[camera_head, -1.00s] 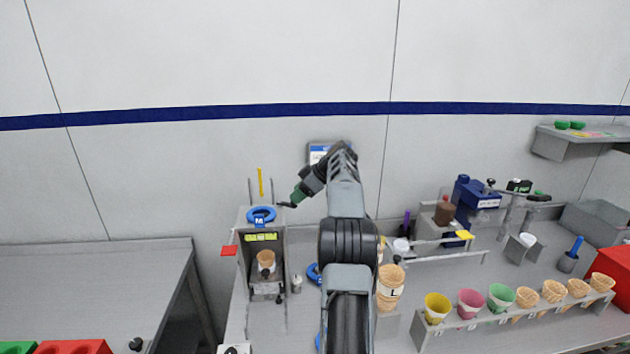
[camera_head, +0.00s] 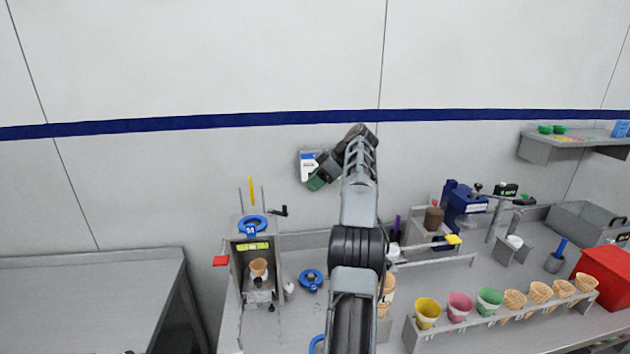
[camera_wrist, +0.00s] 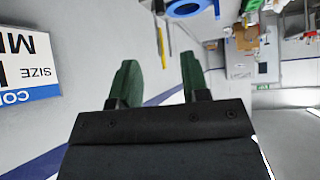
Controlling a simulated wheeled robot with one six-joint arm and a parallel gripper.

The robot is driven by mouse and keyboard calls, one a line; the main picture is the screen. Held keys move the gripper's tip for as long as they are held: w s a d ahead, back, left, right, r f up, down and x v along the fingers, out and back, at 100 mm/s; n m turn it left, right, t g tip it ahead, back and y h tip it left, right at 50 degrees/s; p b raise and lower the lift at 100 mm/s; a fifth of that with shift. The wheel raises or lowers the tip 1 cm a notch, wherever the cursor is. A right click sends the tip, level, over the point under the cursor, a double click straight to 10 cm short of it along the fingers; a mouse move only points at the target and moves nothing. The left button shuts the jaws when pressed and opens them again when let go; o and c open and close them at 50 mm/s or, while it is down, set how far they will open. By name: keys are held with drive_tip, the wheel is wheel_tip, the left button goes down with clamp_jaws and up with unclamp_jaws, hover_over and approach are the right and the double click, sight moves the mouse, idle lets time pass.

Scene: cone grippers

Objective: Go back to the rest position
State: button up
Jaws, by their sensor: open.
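My gripper (camera_head: 316,181) is raised in front of the back wall, above the bench, at the end of my arm. In the wrist view its two green fingers (camera_wrist: 156,80) stand apart with nothing between them. The cone machine (camera_head: 257,270) with a blue ring marked M (camera_head: 252,226) on top is below and left of my gripper. A cone (camera_head: 258,268) sits inside the machine. A white and blue sign (camera_head: 308,166) on the wall is right behind my gripper; it shows upside down at the left of the wrist view (camera_wrist: 28,62).
A rack (camera_head: 470,325) with several coloured cups and waffle cones stands at the right. A red box (camera_head: 603,275) is at the far right, below a wall shelf (camera_head: 545,150). A blue ring (camera_head: 311,281) lies on the bench. The grey table (camera_head: 90,300) at left is largely clear.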

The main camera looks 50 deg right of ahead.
idle(0.4)
wheel_tip(320, 180, down, 7)
drive_tip(key=d+m+h, duration=0.2)
drive_tip(key=d+m, duration=0.1)
drive_tip(key=m, duration=0.4)
drive_tip(key=a+f+m+g+h, duration=0.1)
drive_tip(key=a+f+m+g, duration=0.2)
drive_tip(key=a+m, duration=0.35)
drive_tip(key=s+a+n, duration=0.2)
drive_tip(key=s+a, duration=0.4)
drive_tip(key=a, duration=0.6)
drive_tip(key=s+a+f+n+h, duration=0.1)
drive_tip(key=s+a, duration=0.5)
drive_tip(key=a, duration=0.6)
drive_tip(key=s+a+f+n+h, duration=0.1)
drive_tip(key=s+a+n, duration=0.2)
drive_tip(key=a, duration=0.9)
drive_tip(key=s, duration=0.3)
drive_tip(key=shift+s+f+t, duration=0.15)
drive_tip(key=shift+t, duration=0.15)
